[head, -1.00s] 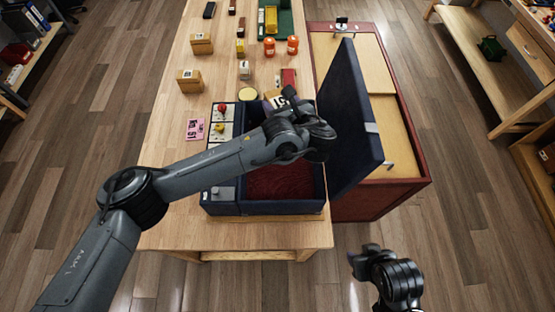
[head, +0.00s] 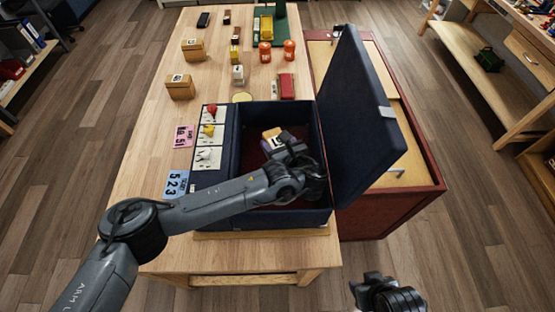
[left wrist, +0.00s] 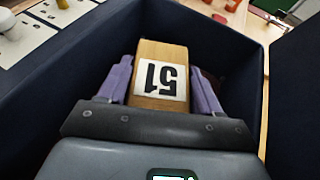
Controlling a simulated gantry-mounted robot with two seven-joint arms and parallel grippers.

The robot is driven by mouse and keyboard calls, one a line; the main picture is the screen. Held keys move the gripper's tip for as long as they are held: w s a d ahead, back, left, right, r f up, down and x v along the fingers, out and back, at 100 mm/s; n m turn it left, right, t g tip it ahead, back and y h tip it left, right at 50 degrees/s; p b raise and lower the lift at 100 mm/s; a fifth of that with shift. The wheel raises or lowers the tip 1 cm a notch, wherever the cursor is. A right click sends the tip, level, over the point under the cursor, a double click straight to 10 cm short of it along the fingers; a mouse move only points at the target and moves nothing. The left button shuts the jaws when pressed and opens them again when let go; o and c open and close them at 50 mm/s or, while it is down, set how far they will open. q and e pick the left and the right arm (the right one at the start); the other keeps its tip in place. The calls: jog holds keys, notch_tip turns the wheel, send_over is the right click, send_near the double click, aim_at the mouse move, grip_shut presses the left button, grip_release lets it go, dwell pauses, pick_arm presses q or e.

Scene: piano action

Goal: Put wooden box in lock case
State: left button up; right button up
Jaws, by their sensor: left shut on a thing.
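The wooden box (left wrist: 161,68), marked 51, is held between the purple fingers of my left gripper (left wrist: 160,85) in the left wrist view. In the head view the box (head: 271,134) shows inside the dark blue lock case (head: 228,165), with the gripper and forearm over it. The case's lid (head: 360,110) stands open on the right. The left gripper is shut on the box, within the case walls. I cannot tell whether the box touches the case floor. My right gripper (head: 368,283) is low at the right, away from the table; its fingers are not clear.
Switches with red, yellow and white knobs (head: 209,130) line the case's left side. Cards (head: 177,183) lie left of it. Cardboard boxes (head: 180,86), orange jars (head: 289,49) and a red block (head: 287,86) stand behind. A dark red cabinet (head: 420,205) is on the right.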

pick_arm(q)
jog(key=shift+f+b, duration=0.45)
jog(key=shift+f, duration=2.6)
jog(key=o, duration=1.2)
jog(key=p+v, duration=0.1)
jog(key=v, duration=0.6)
jog(key=shift+s, duration=0.2)
jog(key=shift+d+r, duration=0.1)
jog(key=shift+r, duration=0.05)
